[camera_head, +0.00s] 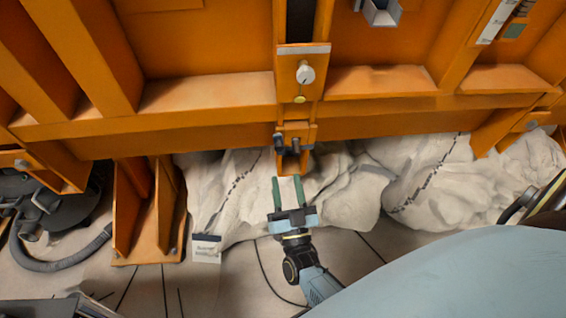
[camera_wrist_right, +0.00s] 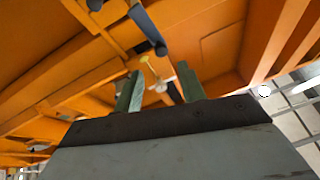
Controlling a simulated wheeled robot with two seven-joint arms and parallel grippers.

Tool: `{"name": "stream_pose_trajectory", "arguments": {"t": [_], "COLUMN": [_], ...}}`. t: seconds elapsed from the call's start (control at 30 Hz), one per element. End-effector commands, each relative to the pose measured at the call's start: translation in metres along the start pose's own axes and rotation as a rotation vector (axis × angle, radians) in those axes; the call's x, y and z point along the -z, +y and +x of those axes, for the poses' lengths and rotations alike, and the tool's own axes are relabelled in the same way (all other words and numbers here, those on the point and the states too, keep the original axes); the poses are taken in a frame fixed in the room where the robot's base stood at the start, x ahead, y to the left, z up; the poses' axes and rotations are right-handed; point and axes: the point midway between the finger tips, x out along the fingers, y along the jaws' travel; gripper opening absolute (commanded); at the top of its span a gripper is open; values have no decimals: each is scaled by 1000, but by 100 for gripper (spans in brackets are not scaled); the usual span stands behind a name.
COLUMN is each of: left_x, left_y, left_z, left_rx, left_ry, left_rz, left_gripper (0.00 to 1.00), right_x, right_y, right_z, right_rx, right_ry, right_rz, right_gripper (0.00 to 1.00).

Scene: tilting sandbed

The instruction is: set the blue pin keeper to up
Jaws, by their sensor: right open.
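My right gripper (camera_head: 287,182) is open, with its two green fingers pointing up the picture at the orange frame. Just beyond the fingertips, an orange bracket carries two small dark blue-grey pieces (camera_head: 279,142), probably the blue pin keeper; how it is set cannot be told. A blue-grey bar (camera_wrist_right: 147,27) shows beyond the fingers in the right wrist view. The gripper (camera_wrist_right: 160,78) appears empty there, with a yellow-tipped pin (camera_wrist_right: 145,62) seen between and beyond its fingers. No contact with the bar is visible. My left gripper is not in view.
The orange frame (camera_head: 205,95) spans the top. A white knob (camera_head: 305,74) and a yellow button (camera_head: 299,99) sit above the bracket. Pale crumpled sheeting (camera_head: 345,200) lies behind the gripper. An orange post (camera_head: 165,210) and grey hose (camera_head: 75,263) stand left.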

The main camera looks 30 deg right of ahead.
Motion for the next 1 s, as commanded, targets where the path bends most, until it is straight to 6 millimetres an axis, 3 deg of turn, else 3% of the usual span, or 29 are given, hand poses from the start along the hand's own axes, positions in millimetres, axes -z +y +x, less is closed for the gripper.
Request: {"name": "stream_pose_trajectory", "arguments": {"t": [0.1, 0.3, 0.87, 1.0], "left_x": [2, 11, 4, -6], "left_y": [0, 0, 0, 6], "left_z": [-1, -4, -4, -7], "left_rx": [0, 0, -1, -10], "left_ry": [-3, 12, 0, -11], "left_rz": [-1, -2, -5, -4], "left_gripper": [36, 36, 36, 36], "right_x": [-1, 0, 0, 11], "right_y": [0, 0, 0, -2], "right_z": [-21, -36, -37, -30], "right_rx": [1, 1, 1, 1], "right_ry": [-2, -1, 0, 0], "right_rz": [0, 1, 1, 1], "right_gripper": [40, 40, 40, 40]}}
